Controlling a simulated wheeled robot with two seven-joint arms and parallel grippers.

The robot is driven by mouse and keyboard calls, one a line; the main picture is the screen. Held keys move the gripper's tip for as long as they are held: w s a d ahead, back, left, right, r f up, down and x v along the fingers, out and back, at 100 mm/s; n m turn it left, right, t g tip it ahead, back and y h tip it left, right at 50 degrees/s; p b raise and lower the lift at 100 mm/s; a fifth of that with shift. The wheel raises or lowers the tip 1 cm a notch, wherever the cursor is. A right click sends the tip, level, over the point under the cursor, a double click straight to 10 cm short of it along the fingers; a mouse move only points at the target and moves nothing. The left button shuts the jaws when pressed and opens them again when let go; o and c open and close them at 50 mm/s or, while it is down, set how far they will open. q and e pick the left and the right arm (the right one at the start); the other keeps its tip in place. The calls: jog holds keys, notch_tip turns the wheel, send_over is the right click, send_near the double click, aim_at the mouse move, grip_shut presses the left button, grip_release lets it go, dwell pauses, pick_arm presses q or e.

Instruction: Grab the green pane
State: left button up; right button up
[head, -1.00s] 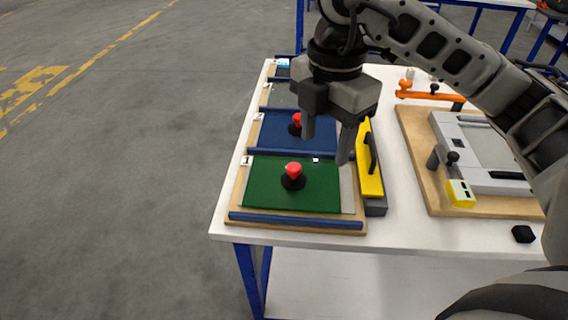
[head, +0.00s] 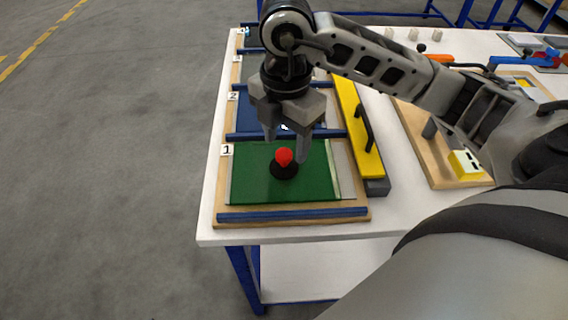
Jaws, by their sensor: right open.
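The green pane (head: 305,183) lies flat on a wooden board at the near left of the white table, beside the label 1. A red knob (head: 284,157) on a black round base stands on the pane. My right gripper (head: 286,150) is open, pointing down, with its fingers just above and behind the red knob. Its fingertips appear on either side of the knob in the picture; I cannot tell the exact height gap. Nothing is held. My left gripper is not in view.
A yellow bar with a black handle (head: 362,130) lies just right of the pane. A blue pane (head: 247,113) is behind, by label 2. A blue rail (head: 293,214) runs along the board's front. A wooden fixture (head: 443,172) stands to the right.

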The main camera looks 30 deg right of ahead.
aim_at(284, 153)
jog(key=shift+w+d+f+p, duration=0.1)
jog(key=shift+w+f+p, duration=0.15)
jog(key=shift+f, duration=1.1)
jog(key=shift+w+d+f+p, duration=0.1)
jog(key=shift+w+f, duration=0.15)
jog(key=shift+f, duration=1.1)
jog(key=shift+r, duration=0.1)
grip_shut()
